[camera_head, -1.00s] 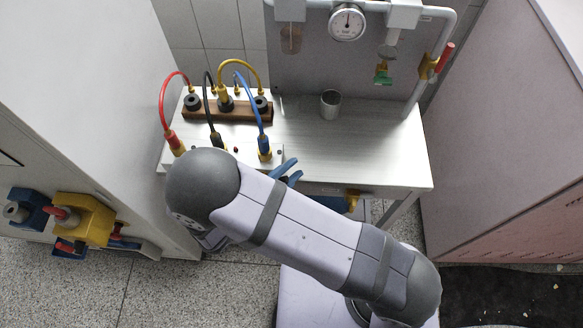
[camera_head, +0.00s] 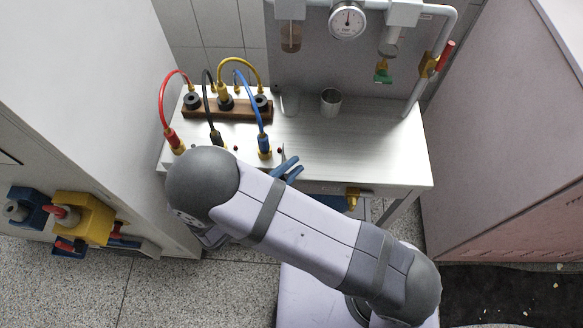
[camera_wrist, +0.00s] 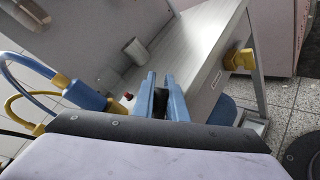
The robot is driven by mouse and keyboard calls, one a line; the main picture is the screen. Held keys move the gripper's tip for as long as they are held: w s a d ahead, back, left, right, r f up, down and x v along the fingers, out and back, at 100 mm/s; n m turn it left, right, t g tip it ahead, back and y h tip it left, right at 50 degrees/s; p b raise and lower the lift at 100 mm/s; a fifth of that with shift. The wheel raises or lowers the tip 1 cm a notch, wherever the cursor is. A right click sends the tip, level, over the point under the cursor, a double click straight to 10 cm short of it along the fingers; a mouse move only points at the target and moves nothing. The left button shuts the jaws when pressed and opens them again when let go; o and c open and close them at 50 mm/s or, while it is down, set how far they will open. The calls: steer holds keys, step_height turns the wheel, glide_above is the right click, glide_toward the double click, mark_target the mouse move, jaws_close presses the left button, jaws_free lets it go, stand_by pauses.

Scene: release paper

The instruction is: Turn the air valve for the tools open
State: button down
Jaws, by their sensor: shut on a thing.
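A lever valve with a yellow body and red handle (camera_head: 445,57) sits on the pipe at the upper right in the head view. A yellow fitting (camera_head: 351,198) is on the table's front face; it also shows in the wrist view (camera_wrist: 240,60), near a small label. No label I can read says which one serves the tools. My gripper (camera_head: 288,168) is at the table's front edge, left of the yellow fitting and far from the red handle. In the wrist view its blue fingers (camera_wrist: 162,96) are shut on a dark thing, mostly hidden, which I cannot identify.
A pressure gauge (camera_head: 347,21) and green fitting (camera_head: 382,72) are on the back panel. A metal cup (camera_head: 330,102) stands on the table (camera_head: 365,140). Red, black, yellow and blue cables (camera_head: 252,105) loop at the left. The table's right part is clear.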

mark_target(271, 168)
steer(key=shift+a+r+n+t+h+b, duration=0.35)
steer(key=shift+r+n+h, duration=0.1)
steer(key=shift+n, duration=0.15)
steer(key=shift+a+r+n+t+h+b, duration=0.2)
steer(key=shift+r+n+t+h+b, duration=0.2)
steer(key=shift+n, duration=0.2)
steer(key=shift+a+r+n+t+h+b, duration=0.5)
steer(key=shift+a+r+n+t+h, duration=0.15)
steer(key=shift+n, duration=0.45)
steer(key=shift+a+r+n+t+b, duration=0.3)
steer(key=shift+a+n+t, duration=0.2)
steer(key=shift+n, duration=0.35)
steer(key=shift+a+r+n+t+b, duration=0.2)
steer(key=shift+a+r+n+t, duration=0.15)
steer(key=shift+n+t, duration=0.45)
steer(key=shift+a+r+n+t+b, duration=0.25)
steer(key=shift+a+n+t, duration=0.2)
steer(key=shift+n, duration=0.5)
steer(key=c, duration=2)
jaws_free()
steer(key=shift+a, duration=0.1)
steer(key=shift+c, duration=0.2)
steer(key=shift+r, duration=0.1)
step_height(271, 168, up, 10)
steer(key=shift+p, duration=0.35)
